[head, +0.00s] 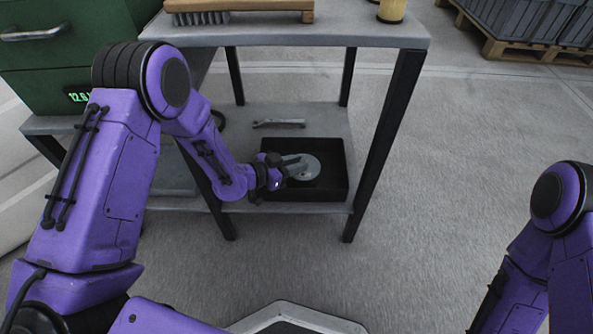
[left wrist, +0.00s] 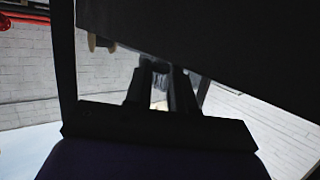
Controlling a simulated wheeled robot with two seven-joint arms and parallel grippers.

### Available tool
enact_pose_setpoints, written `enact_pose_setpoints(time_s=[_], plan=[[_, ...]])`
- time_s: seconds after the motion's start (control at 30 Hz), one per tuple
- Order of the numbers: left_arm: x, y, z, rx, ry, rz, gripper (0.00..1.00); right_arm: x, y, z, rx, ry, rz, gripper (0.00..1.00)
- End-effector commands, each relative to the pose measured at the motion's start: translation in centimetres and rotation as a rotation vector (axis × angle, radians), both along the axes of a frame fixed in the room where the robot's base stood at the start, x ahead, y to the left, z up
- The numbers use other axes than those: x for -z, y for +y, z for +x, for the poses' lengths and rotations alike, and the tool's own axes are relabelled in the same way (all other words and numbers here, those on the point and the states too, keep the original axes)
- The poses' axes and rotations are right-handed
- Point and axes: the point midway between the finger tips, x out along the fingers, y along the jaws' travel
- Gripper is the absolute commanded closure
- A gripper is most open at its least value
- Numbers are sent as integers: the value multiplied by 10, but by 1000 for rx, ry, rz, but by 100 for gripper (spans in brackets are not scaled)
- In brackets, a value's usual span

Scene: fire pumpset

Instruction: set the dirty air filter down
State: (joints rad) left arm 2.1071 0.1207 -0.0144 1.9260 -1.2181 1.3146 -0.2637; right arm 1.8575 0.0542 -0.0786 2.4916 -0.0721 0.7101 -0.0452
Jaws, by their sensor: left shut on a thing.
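The dirty air filter (head: 307,169) shows as a round grey piece in the head view, at or just above the black open tray (head: 335,190) on the lower shelf. My left gripper (head: 290,168) reaches in from the left and is shut on the filter's left side. I cannot tell whether the filter touches the tray floor. In the left wrist view the fingers (left wrist: 160,92) are dark, with a greyish piece between them. My right gripper is out of view; only part of its arm shows at the right edge.
The upper tabletop (head: 320,32) holds a brush (head: 200,17) and a yellowish cylinder (head: 392,11). A wrench (head: 279,123) lies behind the tray on the lower shelf (head: 330,118). Table legs (head: 385,140) frame the shelf. A green cabinet (head: 45,60) stands left; open floor lies right.

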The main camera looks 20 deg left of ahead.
Motion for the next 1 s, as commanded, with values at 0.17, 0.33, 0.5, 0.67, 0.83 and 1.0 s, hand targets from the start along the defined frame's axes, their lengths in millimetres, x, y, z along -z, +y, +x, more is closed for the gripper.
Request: enact_pose_setpoints(time_s=[0.17, 0.33, 0.5, 0.67, 0.83, 1.0], plan=[[11, -1, 1, 1, -1, -2, 100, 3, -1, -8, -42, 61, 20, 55], [10, -1, 1, 2, -1, -2, 100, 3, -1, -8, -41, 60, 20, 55], [13, -1, 0, 2, 0, -1, 60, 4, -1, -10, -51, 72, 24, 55], [13, -1, 0, 2, 0, -1, 51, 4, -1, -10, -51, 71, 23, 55], [11, -1, 0, 2, -1, 0, 51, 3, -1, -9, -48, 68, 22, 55], [-1, 13, -16, -1, 3, -2, 51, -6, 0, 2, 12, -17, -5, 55]])
